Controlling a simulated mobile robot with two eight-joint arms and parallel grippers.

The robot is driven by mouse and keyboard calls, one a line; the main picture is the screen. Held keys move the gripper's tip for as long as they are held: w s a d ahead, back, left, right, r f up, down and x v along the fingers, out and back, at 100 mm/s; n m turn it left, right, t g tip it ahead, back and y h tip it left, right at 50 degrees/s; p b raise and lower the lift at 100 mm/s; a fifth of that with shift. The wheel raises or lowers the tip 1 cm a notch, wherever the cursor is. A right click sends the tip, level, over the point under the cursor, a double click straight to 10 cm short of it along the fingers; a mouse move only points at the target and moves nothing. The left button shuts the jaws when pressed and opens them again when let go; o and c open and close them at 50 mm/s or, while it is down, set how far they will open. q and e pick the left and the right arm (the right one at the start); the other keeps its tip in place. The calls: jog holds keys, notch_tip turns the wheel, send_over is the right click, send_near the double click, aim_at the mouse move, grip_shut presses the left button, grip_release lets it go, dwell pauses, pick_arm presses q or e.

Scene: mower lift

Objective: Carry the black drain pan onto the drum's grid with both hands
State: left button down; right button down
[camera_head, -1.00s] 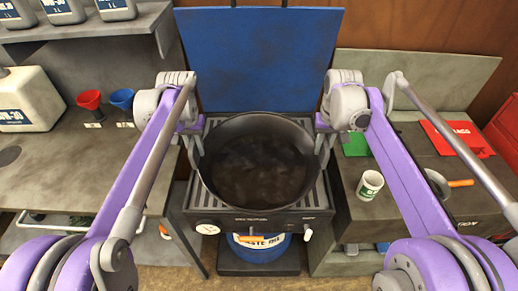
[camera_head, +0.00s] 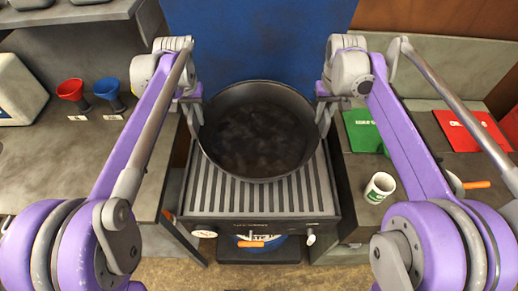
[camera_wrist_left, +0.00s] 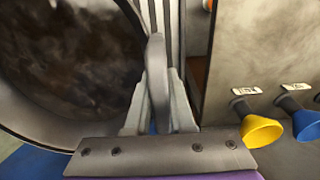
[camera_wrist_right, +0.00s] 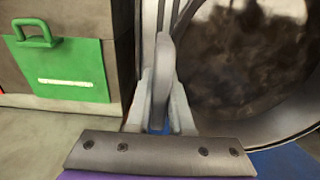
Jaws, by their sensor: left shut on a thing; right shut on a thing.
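The round black drain pan (camera_head: 258,135) holds dark liquid and sits level over the back part of the drum's ribbed grid (camera_head: 255,200). The front of the grid shows bare; I cannot tell whether the pan touches it. My left gripper (camera_head: 194,112) is shut on the pan's left handle, which stands between its fingers in the left wrist view (camera_wrist_left: 158,90). My right gripper (camera_head: 325,110) is shut on the right handle, also seen in the right wrist view (camera_wrist_right: 163,85). The blue drum (camera_head: 265,248) shows partly below the grid.
A blue panel (camera_head: 255,40) stands behind the pan. The left bench (camera_head: 70,165) carries a red funnel (camera_head: 71,90) and a blue funnel (camera_head: 109,90). On the right bench are a white cup (camera_head: 379,187), a green case (camera_head: 362,130) and a red case (camera_head: 470,132).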

pick_arm(q)
jog(key=shift+s+a+r, duration=0.1)
jog(key=shift+s, duration=0.2)
pick_arm(e)
jog(key=shift+s+d+r, duration=0.1)
jog(key=shift+s+r, duration=0.05)
jog(key=shift+s, duration=0.15)
pick_arm(q)
jog(key=shift+w, duration=0.1)
pick_arm(e)
jog(key=shift+w, duration=0.1)
